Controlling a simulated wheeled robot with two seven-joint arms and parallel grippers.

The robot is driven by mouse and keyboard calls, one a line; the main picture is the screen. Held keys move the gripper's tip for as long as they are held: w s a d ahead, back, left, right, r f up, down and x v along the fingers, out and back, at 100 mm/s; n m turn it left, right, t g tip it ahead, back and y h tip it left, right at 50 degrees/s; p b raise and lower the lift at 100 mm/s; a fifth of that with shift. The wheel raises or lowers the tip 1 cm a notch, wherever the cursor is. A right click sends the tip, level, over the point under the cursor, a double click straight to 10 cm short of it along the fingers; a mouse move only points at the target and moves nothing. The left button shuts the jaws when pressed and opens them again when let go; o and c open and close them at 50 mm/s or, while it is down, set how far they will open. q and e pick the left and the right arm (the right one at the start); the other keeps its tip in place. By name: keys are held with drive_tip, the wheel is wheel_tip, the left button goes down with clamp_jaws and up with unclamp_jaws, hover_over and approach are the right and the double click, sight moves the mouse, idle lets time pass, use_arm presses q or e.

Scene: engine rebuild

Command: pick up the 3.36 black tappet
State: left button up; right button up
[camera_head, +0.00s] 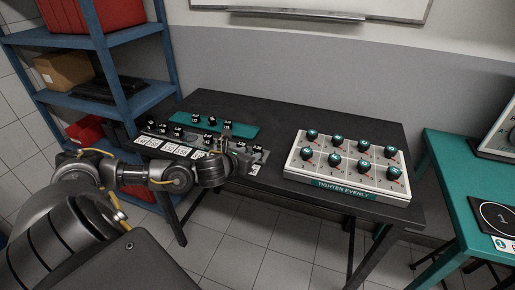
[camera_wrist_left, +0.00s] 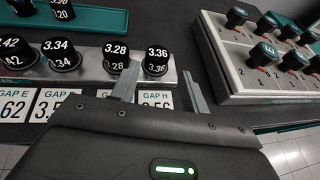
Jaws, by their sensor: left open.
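The 3.36 black tappet (camera_wrist_left: 157,60) stands upright at the right end of a light metal rail (camera_wrist_left: 88,73), with its number on its top and side. The 3.28 tappet (camera_wrist_left: 117,58) is close on its left, and the 3.34 tappet (camera_wrist_left: 60,53) is further left. My left gripper (camera_wrist_left: 158,75) is open and empty. Its fingertips point at the 3.36 tappet, one to each side of it in the picture. The left finger comes up near the 3.28 tappet. In the head view my left gripper (camera_head: 226,150) is over the front of the rail. My right gripper is out of view.
White gap cards (camera_head: 180,149) lie along the rail's front. A teal mat (camera_head: 243,131) with more tappets lies behind. Bare table separates rail and tray.

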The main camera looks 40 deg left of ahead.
sight(256, 149)
use_arm(q)
drive_tip(key=shift+x, duration=0.8)
drive_tip(key=shift+w+f, duration=0.1)
drive_tip(key=shift+w, duration=0.2)
drive_tip(key=shift+a, duration=0.15)
drive_tip(key=shift+w+p, duration=0.2)
drive_tip(key=shift+p, duration=0.2)
drive_tip(key=shift+p+x, duration=0.8)
drive_tip(key=shift+x, duration=1.65)
drive_tip(key=shift+a+f, duration=0.1)
drive_tip(key=c, duration=0.8)
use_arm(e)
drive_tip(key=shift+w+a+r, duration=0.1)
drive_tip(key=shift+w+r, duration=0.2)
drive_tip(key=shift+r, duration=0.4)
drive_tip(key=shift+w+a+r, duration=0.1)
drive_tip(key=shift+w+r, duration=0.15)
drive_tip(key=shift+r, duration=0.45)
use_arm(q)
drive_tip(key=shift+o, duration=0.2)
